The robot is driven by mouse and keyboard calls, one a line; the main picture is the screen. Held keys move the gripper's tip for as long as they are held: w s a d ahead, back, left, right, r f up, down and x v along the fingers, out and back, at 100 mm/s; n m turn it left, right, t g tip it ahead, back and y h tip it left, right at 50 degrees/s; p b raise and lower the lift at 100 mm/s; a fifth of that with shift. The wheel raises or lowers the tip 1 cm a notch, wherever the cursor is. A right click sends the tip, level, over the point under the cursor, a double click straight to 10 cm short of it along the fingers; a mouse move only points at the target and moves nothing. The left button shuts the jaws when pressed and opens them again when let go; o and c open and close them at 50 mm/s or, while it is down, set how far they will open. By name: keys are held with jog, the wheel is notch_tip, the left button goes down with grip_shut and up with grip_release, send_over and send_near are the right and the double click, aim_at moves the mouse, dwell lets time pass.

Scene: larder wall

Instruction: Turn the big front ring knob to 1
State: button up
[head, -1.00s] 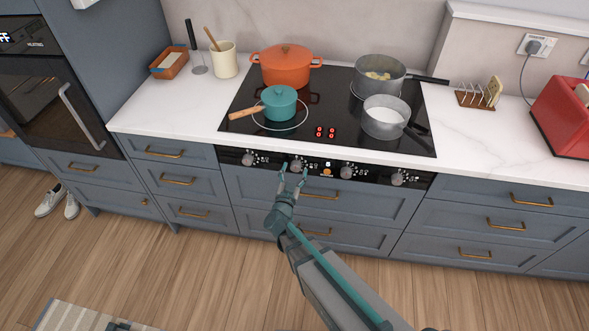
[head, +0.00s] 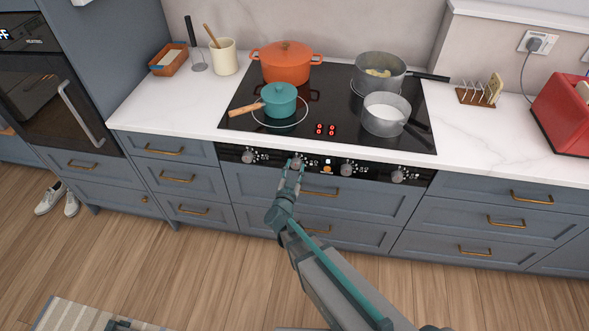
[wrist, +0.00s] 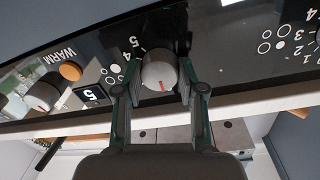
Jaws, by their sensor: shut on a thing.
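The control panel (head: 270,163) below the hob carries a row of round grey knobs. My gripper (head: 293,168) is at the second knob from the left (head: 296,161). In the wrist view, my gripper (wrist: 160,90) has one finger on each side of this grey knob (wrist: 158,70) and is shut on it. A red pointer line shows on the knob's face, toward the lower edge in this view. The numerals 4 and 5 show beside it; its other marks are partly hidden by the fingers. A small display (wrist: 91,95) reads 5.
An orange button (wrist: 70,71) and another knob (wrist: 42,96) lie left in the wrist view. On the hob stand an orange pot (head: 285,66), a teal pan (head: 279,101) and two grey pans (head: 379,76) (head: 380,119). Drawer handles (head: 320,192) protrude below the panel.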

jog(key=shift+f+b, duration=0.15)
jog(key=shift+b, duration=0.2)
jog(key=m+b, duration=0.2)
jog(key=shift+b, duration=0.3)
jog(key=m+b, duration=0.3)
jog(key=shift+r+m, duration=0.2)
jog(key=shift+m, duration=0.1)
jog(key=o, duration=1.1)
jog(key=shift+o, duration=0.2)
